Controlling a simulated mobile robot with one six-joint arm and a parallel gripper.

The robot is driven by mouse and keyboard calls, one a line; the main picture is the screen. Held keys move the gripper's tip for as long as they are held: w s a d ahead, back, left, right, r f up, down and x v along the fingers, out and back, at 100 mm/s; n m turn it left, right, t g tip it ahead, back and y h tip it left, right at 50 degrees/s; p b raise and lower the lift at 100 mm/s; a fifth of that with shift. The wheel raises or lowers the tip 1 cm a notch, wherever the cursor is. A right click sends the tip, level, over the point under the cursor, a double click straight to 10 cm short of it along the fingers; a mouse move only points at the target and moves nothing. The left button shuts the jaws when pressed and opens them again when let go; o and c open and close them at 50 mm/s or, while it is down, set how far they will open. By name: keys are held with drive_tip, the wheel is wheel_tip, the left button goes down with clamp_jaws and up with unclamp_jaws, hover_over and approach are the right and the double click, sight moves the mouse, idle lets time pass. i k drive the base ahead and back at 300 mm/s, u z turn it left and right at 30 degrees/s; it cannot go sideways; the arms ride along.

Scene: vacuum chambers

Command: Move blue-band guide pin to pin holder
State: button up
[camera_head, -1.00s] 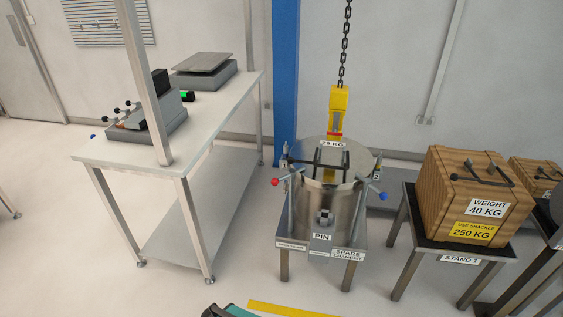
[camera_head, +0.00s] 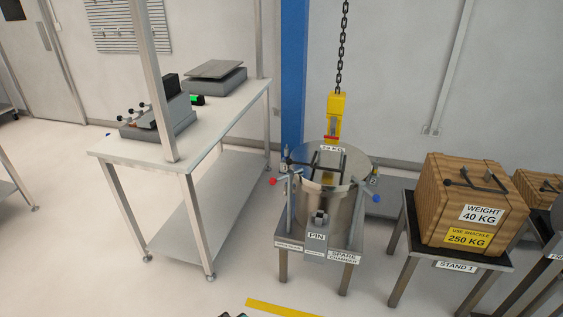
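A small grey block with a dark socket (camera_head: 319,219) stands at the front of the chamber stand, above a PIN label (camera_head: 316,236); it may be the pin holder. A rod with a blue end (camera_head: 375,198) sticks out at the right of the steel chamber (camera_head: 325,205), and one with a red end (camera_head: 272,181) at its left. I cannot tell whether either is a guide pin. A tiny blue spot (camera_head: 108,135) shows on the white bench's left end. My gripper is not clearly visible; only a dark sliver shows at the bottom edge.
A hoist chain (camera_head: 341,60) with a yellow hook block (camera_head: 335,117) hangs over the chamber lid. The white bench (camera_head: 190,150) stands left, a wooden weight crate (camera_head: 470,210) right on Stand 1. A yellow floor strip (camera_head: 280,308) lies in front. Floor between bench and chamber is clear.

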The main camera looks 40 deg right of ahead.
sight(320, 221)
drive_tip(key=z, duration=0.15)
drive_tip(key=i, duration=0.95)
drive_tip(key=u, duration=0.05)
